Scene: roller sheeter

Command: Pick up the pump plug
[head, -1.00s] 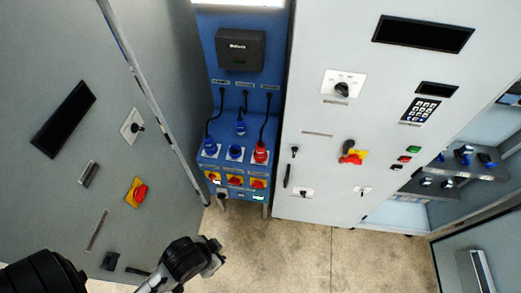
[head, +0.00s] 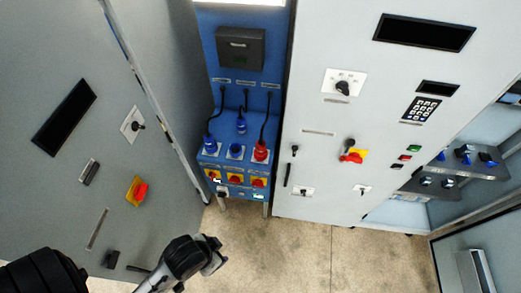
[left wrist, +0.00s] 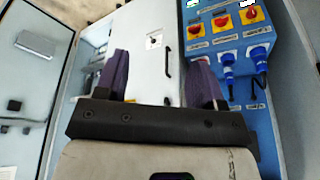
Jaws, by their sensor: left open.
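A blue socket panel (head: 240,120) stands in the gap between two grey cabinets. The labels are too small to read, so I cannot tell which is the pump plug. My left gripper (head: 219,258) is open and empty, below and in front of the panel. In the left wrist view its purple fingers (left wrist: 160,85) stand apart, with two blue plugs (left wrist: 228,68) (left wrist: 260,60) off to the right.
Red-and-yellow rotary switches (head: 235,180) line the panel's front below the sockets. The left cabinet (head: 60,190) and right cabinet (head: 330,130) flank the panel closely. Open floor (head: 300,255) lies in front. A grey console with knobs (head: 465,160) is at the right.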

